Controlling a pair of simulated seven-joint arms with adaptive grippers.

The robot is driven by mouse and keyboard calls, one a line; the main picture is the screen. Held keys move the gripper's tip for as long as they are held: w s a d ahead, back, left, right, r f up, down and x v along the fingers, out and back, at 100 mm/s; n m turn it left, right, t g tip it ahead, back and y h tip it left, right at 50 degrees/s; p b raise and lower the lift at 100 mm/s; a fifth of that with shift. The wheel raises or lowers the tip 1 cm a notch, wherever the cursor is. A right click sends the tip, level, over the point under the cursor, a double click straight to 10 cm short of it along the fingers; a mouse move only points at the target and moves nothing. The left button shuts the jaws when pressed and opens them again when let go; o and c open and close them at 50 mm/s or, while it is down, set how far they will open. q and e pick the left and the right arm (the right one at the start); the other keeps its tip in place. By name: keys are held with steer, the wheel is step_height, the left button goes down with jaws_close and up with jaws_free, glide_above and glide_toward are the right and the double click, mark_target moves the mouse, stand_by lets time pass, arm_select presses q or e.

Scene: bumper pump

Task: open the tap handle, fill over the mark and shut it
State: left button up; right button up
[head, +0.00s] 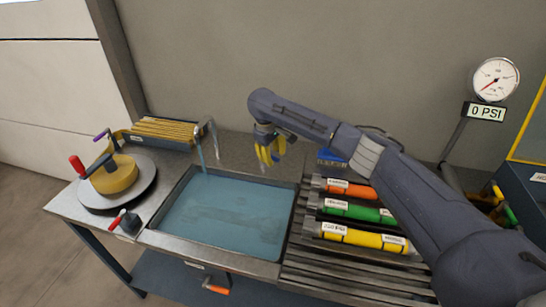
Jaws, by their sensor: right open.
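The metal tap (209,124) stands at the back left of the sink basin (286,215). A thin bluish stream (202,156) seems to run from its spout into the basin. Blue water (225,212) covers the basin floor to near the rim. I cannot make out a fill mark. Which part is the tap handle is not clear; a small red-handled lever (122,222) sits left of the basin. My right gripper (268,160), with yellow fingers, is open and empty above the basin's back right corner, right of the tap and apart from it. My left gripper is out of view.
Orange (349,189), green (354,211) and yellow (364,237) cylinders lie on the slatted rack at right. A yellow pot-like device (114,176) stands at left. A gauge (495,79) above reads 0 PSI. An orange handle (217,290) hangs below the basin.

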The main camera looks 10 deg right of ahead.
step_height(320, 180, up, 11)
steer(key=s+a, duration=0.1)
steer(key=a, duration=0.1)
stand_by(0.3)
steer(key=shift+o, duration=0.2)
steer(key=shift+s, duration=0.1)
stand_by(1.5)
